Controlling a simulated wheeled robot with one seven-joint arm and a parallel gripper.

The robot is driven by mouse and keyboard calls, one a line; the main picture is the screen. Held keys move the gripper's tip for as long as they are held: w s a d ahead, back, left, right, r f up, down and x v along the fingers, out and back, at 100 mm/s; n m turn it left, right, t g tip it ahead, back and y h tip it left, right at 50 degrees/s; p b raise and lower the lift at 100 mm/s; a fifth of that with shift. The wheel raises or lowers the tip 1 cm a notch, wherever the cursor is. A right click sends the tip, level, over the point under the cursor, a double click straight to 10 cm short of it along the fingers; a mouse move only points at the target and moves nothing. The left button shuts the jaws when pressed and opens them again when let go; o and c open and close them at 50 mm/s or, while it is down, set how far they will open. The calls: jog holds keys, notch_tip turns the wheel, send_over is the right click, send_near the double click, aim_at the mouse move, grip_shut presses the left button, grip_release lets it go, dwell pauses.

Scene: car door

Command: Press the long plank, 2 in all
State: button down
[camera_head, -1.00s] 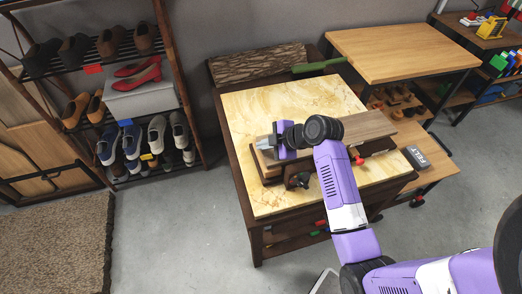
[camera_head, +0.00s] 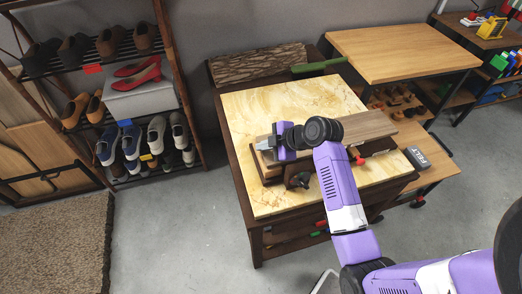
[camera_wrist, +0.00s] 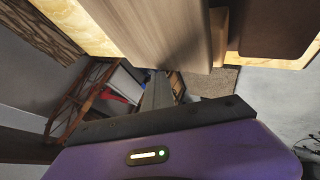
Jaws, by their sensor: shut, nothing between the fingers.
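The long plank (camera_head: 368,127) is a grey-brown board lying flat on a dark wooden stand on the yellow marbled table top (camera_head: 255,190). My purple wrist and arm cover its middle and part of its left end. My gripper (camera_head: 262,145) is shut and empty at the plank's left end, with its silver fingers pointing left. In the wrist view the plank (camera_wrist: 150,28) fills the top middle, and my gripper's grey fingers (camera_wrist: 158,85) show just below its edge. I cannot tell whether they touch the plank.
A red-ended clamp handle (camera_head: 359,160) is beside the plank. A green-handled tool (camera_head: 318,67) and a bark-like slab (camera_head: 260,64) lie at the back. A shoe rack (camera_head: 130,100) stands left, with open floor before it.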

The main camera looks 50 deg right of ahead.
jog(key=shift+s+d+f+b, duration=0.1)
jog(key=shift+s+f+b, duration=0.2)
jog(key=shift+f, duration=0.35)
jog(key=shift+s+f+b, duration=0.1)
jog(key=shift+f+b, duration=0.25)
jog(key=shift+f, duration=0.3)
dwell(0.4)
jog(key=shift+r, duration=0.2)
jog(key=shift+s+r+p, duration=0.15)
jog(key=shift+r+p, duration=0.5)
jog(key=shift+p, duration=0.2)
jog(key=shift+r, duration=0.1)
jog(key=r+p, duration=0.1)
jog(key=r, duration=0.1)
jog(key=r+p, duration=0.3)
jog(key=shift+w+a+r, duration=0.2)
jog(key=shift+w+r, duration=0.05)
jog(key=shift+r, duration=0.05)
dwell(0.5)
